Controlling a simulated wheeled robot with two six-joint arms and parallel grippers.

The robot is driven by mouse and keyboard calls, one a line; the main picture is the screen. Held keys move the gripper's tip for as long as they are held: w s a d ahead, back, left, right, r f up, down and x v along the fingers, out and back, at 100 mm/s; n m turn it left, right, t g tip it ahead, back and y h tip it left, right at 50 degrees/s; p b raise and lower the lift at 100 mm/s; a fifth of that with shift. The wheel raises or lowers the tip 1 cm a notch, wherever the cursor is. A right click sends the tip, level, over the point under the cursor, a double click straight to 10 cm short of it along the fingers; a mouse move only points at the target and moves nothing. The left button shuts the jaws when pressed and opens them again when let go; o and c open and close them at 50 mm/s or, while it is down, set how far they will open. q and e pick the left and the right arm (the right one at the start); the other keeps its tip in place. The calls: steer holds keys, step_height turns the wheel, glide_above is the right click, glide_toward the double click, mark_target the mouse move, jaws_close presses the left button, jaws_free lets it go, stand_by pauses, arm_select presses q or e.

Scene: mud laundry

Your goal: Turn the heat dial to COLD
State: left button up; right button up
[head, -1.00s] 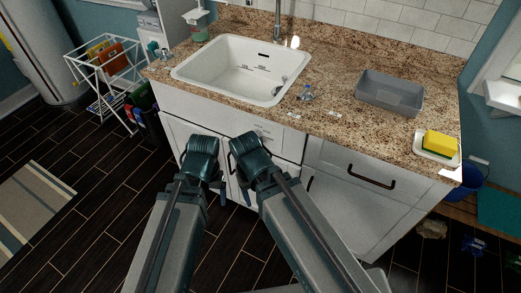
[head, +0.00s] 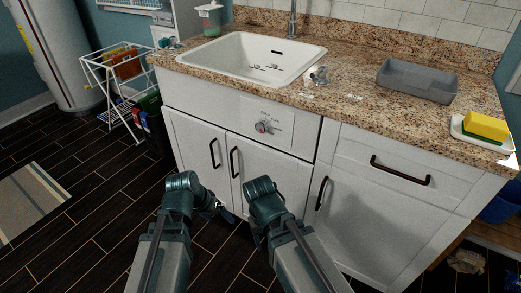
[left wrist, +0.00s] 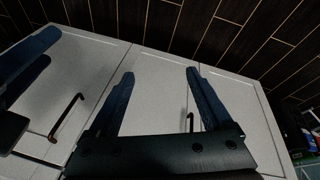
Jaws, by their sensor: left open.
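The heat dial (head: 262,127) is a small round knob with a reddish mark, on a white panel (head: 284,128) below the sink in the head view. Its lettering is too small to read. My left gripper (head: 211,208) is low in front of the cabinet doors, below and left of the dial, apart from it. In the left wrist view its two blue fingers (left wrist: 162,88) are spread with nothing between them. My right gripper (head: 257,232) is low, below the dial; its fingers are mostly hidden in the head view. Its separated blue fingers show at the wrist view's left edge (left wrist: 28,66).
The granite counter (head: 350,100) overhangs the panel and holds a white sink (head: 235,60), a grey tray (head: 415,82) and a yellow sponge (head: 485,125). Black door handles (head: 234,161) stick out below. A white drying rack (head: 100,75) stands left. The floor ahead is clear.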

arm_select(q)
steer(key=w+d+r+m+t+h+b, duration=0.3)
steer(key=w+d+t+h, duration=0.15)
steer(key=w+d, duration=0.2)
steer(key=w+r+t+h, duration=0.1)
steer(key=w+r+t, duration=0.1)
steer(key=r+t, duration=0.2)
steer(key=w+r+t+h, duration=0.2)
steer(key=w+r+t, duration=0.1)
steer(key=r, duration=0.6)
steer(key=shift+w+m+t+p, duration=0.3)
steer(key=shift+w+m+t, duration=0.05)
steer(key=shift+m, duration=0.05)
arm_select(e)
step_height(320, 180, down, 5)
steer(key=shift+r, duration=0.1)
arm_select(q)
steer(key=shift+d, duration=0.1)
arm_select(e)
steer(key=shift+w, duration=0.1)
